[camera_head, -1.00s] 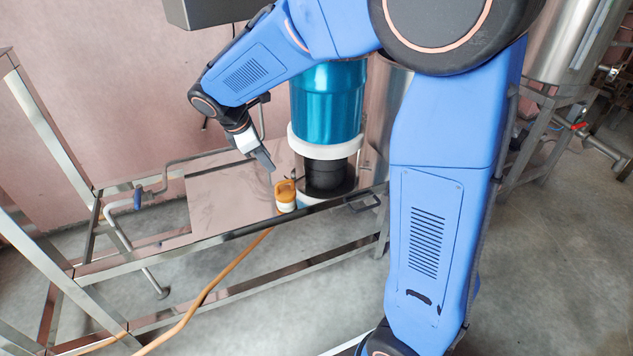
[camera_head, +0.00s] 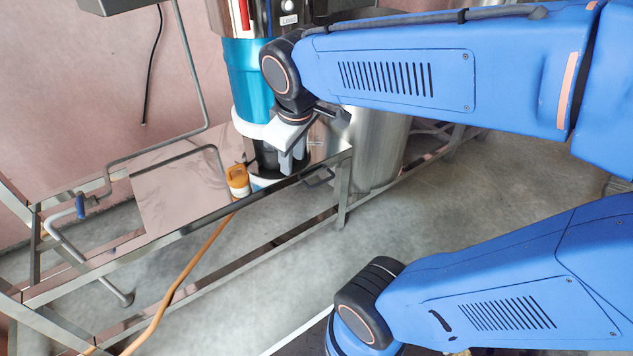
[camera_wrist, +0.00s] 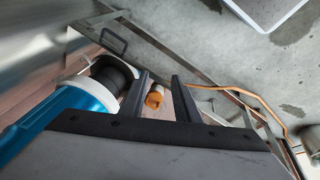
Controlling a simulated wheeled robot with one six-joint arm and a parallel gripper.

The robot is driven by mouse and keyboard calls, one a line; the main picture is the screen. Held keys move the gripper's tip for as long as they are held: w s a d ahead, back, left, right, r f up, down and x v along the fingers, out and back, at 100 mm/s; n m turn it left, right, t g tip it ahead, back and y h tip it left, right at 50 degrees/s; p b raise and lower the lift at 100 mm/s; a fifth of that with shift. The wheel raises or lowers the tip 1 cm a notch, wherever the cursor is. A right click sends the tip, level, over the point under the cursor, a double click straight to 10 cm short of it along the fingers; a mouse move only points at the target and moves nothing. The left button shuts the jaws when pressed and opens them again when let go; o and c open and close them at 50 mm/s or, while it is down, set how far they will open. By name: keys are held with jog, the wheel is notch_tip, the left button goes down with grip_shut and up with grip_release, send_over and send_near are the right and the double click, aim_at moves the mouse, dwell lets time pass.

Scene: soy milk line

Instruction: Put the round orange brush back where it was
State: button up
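A small round piece with an orange top and a white lower part (camera_head: 238,180) stands upright at the front edge of the steel table. It looks like the orange brush, but its bristles cannot be made out. It also shows in the wrist view (camera_wrist: 154,97), beyond and between my fingers. My gripper (camera_head: 291,163) points down to the right of it, in front of the black neck of the blue machine. In the wrist view my gripper (camera_wrist: 161,76) has its two dark fingers apart with nothing held between them.
The blue machine body (camera_head: 247,78) with a white collar (camera_head: 250,125) stands close beside my gripper. A black handle (camera_head: 318,177) sits on the table's front edge. The steel tabletop (camera_head: 175,195) is bare to the left. An orange hose (camera_head: 190,290) runs down to the floor.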

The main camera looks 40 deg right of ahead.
jog(key=s+f+m+t+y, duration=0.1)
jog(key=s+m, duration=0.3)
jog(key=s, duration=0.4)
jog(key=shift+d+f+m, duration=0.3)
jog(key=shift+f+m, duration=0.05)
jog(key=shift+m, duration=0.05)
